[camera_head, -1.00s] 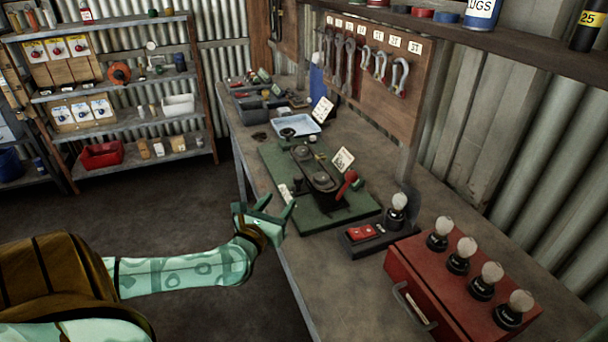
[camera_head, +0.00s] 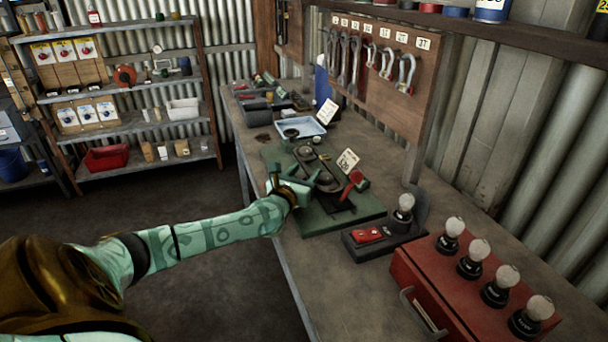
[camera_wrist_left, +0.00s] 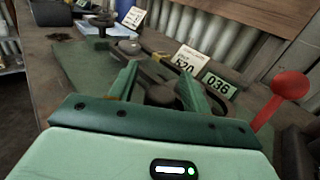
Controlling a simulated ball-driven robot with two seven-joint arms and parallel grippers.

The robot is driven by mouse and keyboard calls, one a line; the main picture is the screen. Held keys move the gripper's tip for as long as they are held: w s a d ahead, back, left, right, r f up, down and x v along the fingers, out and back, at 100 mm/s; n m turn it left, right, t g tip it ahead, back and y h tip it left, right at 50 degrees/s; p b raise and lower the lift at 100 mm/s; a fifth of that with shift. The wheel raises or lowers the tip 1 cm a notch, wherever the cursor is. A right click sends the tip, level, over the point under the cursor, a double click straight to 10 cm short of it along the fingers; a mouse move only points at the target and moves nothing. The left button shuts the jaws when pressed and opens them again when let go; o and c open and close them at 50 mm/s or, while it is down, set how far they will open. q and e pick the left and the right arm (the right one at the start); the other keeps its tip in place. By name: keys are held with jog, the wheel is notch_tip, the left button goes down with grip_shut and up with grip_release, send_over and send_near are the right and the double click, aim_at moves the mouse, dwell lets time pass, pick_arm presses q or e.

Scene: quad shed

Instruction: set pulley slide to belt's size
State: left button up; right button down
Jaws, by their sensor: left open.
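The pulley rig stands on a green baseplate (camera_head: 312,222) on the workbench. Its round pulleys (camera_head: 304,152) and dark slide sit in the middle, with a red-knobbed lever (camera_head: 355,178) at the right. My left gripper (camera_head: 290,178) is open at the rig's near left edge and covers part of it. In the left wrist view, the open fingers (camera_wrist_left: 158,85) point at a dark pulley and belt between and beyond them. A white card reading 520 (camera_wrist_left: 186,60) and a green plate reading 036 (camera_wrist_left: 217,84) stand behind. The red knob (camera_wrist_left: 290,85) is right of the fingers. My right gripper is out of view.
A black box with a red switch and bulb (camera_head: 368,236) and a red case with several bulbs (camera_head: 432,275) stand at the right. A blue tray (camera_head: 300,127) lies beyond the rig. The shackle board (camera_head: 385,85) hangs behind.

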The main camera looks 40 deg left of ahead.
pick_arm(q)
grip_shut()
jog(key=shift+s+d+p, duration=0.2)
jog(key=shift+d+p, duration=0.3)
jog(key=shift+s+d+r+p, duration=0.1)
jog(key=shift+s+d+p, duration=0.25)
jog(key=shift+d, duration=0.2)
jog(key=shift+s+d+r+p, duration=0.1)
jog(key=shift+s+d+p, duration=0.15)
jog(key=shift+d+p, duration=0.2)
jog(key=shift+f, duration=0.35)
grip_release()
jog(key=shift+d+r, duration=0.1)
jog(key=shift+d, duration=0.05)
jog(key=shift+s, duration=0.4)
jog(key=p+v, duration=0.2)
jog(key=v, duration=1.3)
jog(key=shift+s+p, duration=0.25)
jog(key=shift+p, duration=0.1)
